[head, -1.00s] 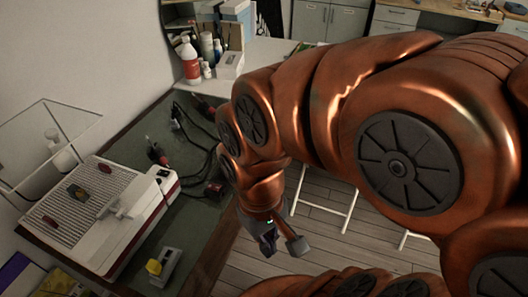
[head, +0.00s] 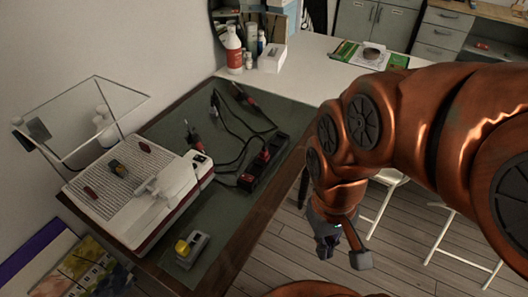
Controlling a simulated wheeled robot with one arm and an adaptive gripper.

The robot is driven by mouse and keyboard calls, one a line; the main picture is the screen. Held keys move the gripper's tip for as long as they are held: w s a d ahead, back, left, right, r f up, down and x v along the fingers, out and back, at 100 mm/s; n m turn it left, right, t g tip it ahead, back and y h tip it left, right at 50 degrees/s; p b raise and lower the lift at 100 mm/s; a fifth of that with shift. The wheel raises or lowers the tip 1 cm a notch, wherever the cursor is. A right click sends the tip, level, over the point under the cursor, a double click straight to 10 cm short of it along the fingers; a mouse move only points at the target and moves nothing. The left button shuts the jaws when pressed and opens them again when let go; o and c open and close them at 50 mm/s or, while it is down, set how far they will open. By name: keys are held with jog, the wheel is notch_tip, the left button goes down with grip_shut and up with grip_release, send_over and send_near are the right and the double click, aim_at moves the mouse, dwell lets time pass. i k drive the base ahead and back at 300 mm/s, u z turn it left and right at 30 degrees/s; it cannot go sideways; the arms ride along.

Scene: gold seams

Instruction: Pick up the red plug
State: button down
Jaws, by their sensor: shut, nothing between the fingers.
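The red plug (head: 263,156) sits at a black power strip (head: 272,165) on the green mat, near the right edge of the workbench. Another small red spot (head: 246,178) shows at the strip's near end; I cannot tell what it is. Dark cables run left and up from the strip. My gripper (head: 326,252) is shut and empty. It points down past the bench's right edge, over the floor, to the right of and apart from the plug.
A white machine (head: 165,205) with a clear guard (head: 85,118) stands left on the green mat (head: 225,205). A grey block with a yellow top (head: 184,247) lies in front. Two red-handled tools (head: 193,138) lie behind. A white bottle (head: 233,50) stands on the back counter.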

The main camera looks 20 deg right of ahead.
aim_at(264, 156)
jog(key=z, duration=0.5)
jog(key=k, duration=1.15)
jog(key=i, duration=0.3)
jog(key=u, duration=1)
jog(key=i, duration=0.8)
jog(key=u, duration=0.45)
